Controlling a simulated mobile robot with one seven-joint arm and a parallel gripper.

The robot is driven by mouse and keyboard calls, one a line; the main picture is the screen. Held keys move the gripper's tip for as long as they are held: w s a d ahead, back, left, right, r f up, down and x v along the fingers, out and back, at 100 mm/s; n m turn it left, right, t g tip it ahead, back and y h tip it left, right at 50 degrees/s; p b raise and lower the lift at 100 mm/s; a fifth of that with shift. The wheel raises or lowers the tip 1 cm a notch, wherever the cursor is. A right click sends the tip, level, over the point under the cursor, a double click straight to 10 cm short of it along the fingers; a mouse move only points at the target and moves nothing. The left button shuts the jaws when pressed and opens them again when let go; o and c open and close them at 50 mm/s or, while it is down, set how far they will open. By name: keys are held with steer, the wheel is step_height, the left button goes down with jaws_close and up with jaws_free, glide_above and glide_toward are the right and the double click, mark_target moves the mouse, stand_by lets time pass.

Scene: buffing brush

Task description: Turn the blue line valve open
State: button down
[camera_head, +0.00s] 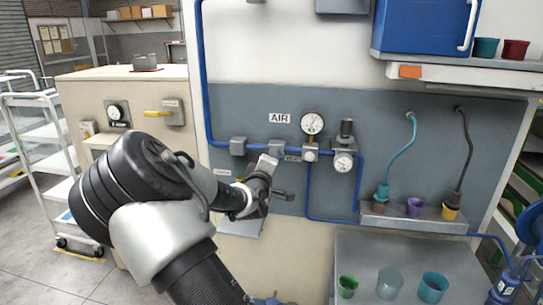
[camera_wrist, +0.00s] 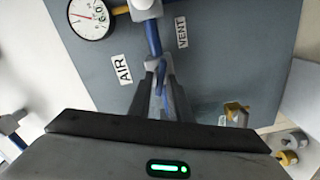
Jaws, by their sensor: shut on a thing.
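The blue line (camera_head: 260,147) runs down the wall, then right under the AIR label (camera_head: 279,118) to the gauges. My gripper (camera_head: 268,164) is at this line, just below and left of the round gauge. In the wrist view my gripper (camera_wrist: 160,70) has its fingers close together around a narrow blue piece, which appears to be the valve handle (camera_wrist: 161,78). The blue pipe (camera_wrist: 152,38) runs on beyond the fingertips. The fingers and wrist hide most of the valve, so its exact angle cannot be told.
A pressure gauge (camera_head: 312,124) and a regulator gauge (camera_head: 343,161) sit right of my gripper. A yellow lever (camera_head: 157,114) is on the cabinet at left. Cups and hoses (camera_head: 382,190) stand on a right-hand ledge. A VENT label (camera_wrist: 182,34) shows beside the pipe.

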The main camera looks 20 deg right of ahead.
steer(key=shift+f+n, duration=0.1)
steer(key=shift+n, duration=1.9)
steer(key=c, duration=1.9)
jaws_free()
steer(key=shift+o, duration=0.2)
steer(key=shift+s+a, duration=0.1)
steer(key=v, duration=1.7)
steer(key=shift+s, duration=0.1)
